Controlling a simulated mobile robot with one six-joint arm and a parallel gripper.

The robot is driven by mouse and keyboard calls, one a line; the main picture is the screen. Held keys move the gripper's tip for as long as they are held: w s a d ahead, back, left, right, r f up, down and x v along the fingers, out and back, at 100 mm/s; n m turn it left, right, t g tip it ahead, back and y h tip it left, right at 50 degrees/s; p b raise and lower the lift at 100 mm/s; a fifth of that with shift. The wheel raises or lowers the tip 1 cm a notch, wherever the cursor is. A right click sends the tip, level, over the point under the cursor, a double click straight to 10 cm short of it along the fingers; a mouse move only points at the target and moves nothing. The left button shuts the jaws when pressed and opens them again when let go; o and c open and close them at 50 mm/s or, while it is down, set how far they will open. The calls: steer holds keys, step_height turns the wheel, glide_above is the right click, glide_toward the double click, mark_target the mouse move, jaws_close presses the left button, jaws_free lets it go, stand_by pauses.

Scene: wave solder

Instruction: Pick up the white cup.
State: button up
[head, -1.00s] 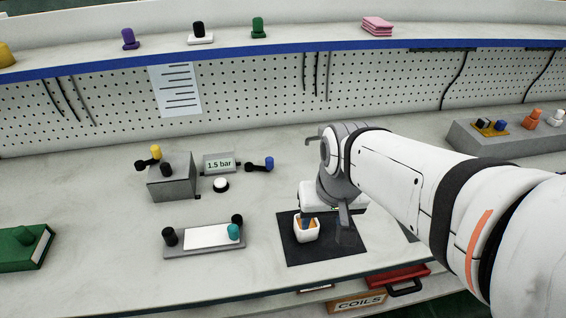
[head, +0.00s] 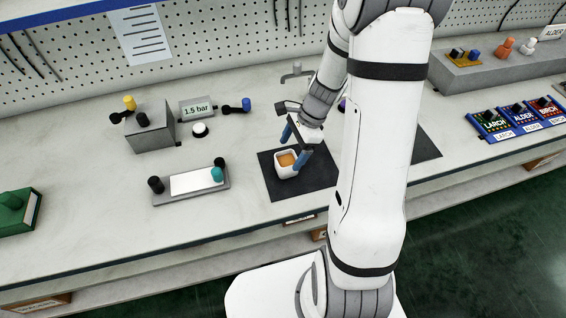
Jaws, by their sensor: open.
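The white cup (head: 285,171) stands upright on a black mat (head: 297,197) on the bench. It is a small square cup with something orange-brown inside. My gripper (head: 294,146) is over the cup's back right side, with its blue fingers spread apart. One finger is just behind the cup and the other at its right edge. I cannot tell whether either finger touches the cup. My arm hides part of the bench to the right of the cup.
A grey fixture with a white plate (head: 193,182) lies left of the mat. Behind it are a grey box (head: 151,134), a 1.5 bar display (head: 197,110) and a round white button (head: 200,130). A green block (head: 16,211) is far left. Labelled packs (head: 518,118) lie at right.

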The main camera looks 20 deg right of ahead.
mark_target(284, 163)
steer(key=x, duration=0.6)
steer(key=shift+w+f, duration=0.1)
steer(key=shift+f, duration=0.15)
steer(key=c, duration=1.1)
